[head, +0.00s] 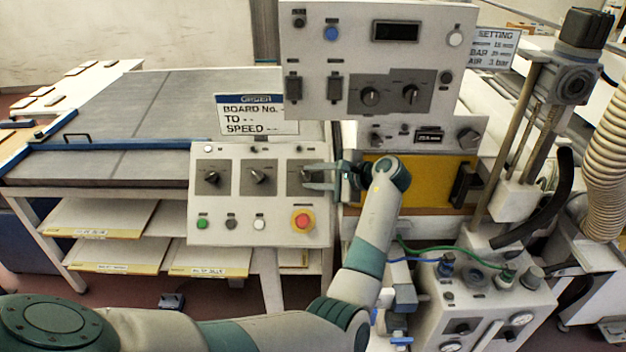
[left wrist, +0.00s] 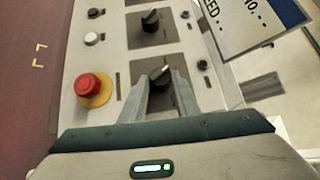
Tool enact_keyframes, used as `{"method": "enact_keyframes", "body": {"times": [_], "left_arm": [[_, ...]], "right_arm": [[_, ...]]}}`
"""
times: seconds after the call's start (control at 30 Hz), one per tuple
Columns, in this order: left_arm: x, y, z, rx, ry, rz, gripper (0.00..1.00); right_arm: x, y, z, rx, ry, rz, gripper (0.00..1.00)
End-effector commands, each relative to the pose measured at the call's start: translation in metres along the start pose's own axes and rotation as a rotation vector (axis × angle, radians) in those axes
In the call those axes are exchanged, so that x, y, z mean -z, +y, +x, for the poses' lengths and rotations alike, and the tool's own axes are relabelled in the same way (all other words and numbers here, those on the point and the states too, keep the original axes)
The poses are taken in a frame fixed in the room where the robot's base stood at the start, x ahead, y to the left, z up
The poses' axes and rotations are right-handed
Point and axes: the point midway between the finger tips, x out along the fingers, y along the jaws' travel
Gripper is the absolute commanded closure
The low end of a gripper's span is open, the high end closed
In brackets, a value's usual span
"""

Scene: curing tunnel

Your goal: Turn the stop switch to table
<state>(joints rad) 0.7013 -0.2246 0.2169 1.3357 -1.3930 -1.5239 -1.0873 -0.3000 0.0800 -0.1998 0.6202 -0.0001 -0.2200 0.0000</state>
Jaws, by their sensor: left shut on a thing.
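The lower sloped control panel (head: 235,207) carries a row of three black rotary switches. My left gripper (head: 309,177) is at the right-hand rotary switch, the stop switch by its place in my grip; its label is too small to read. In the left wrist view the stop switch (left wrist: 160,76) shows its black knob with a pale pointer mark between the fingertips of my left gripper (left wrist: 161,88), which is shut on it. The middle rotary switch (head: 258,175) and left rotary switch (head: 212,178) stand free. My right gripper is not in view.
A red emergency button (head: 302,220) on a yellow ring sits just below the gripped switch. A white and green button are to its left. An upper control panel (head: 375,55) overhangs behind, and a board sign (head: 257,115) stands above the lower panel.

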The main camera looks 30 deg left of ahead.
Motion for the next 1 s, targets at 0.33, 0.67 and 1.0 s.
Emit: {"method": "enact_keyframes", "body": {"times": [0.33,0.67,1.0], "left_arm": [[-0.001,-0.010,0.000,-0.226,-0.018,-0.221,0.94],[-0.002,-0.012,0.002,-0.358,-0.029,-0.347,0.94],[-0.002,-0.012,0.003,-0.387,-0.032,-0.376,0.94]], "right_arm": [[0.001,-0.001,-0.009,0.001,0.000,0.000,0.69],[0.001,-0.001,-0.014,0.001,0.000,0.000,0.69],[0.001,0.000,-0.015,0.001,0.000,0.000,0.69]]}}
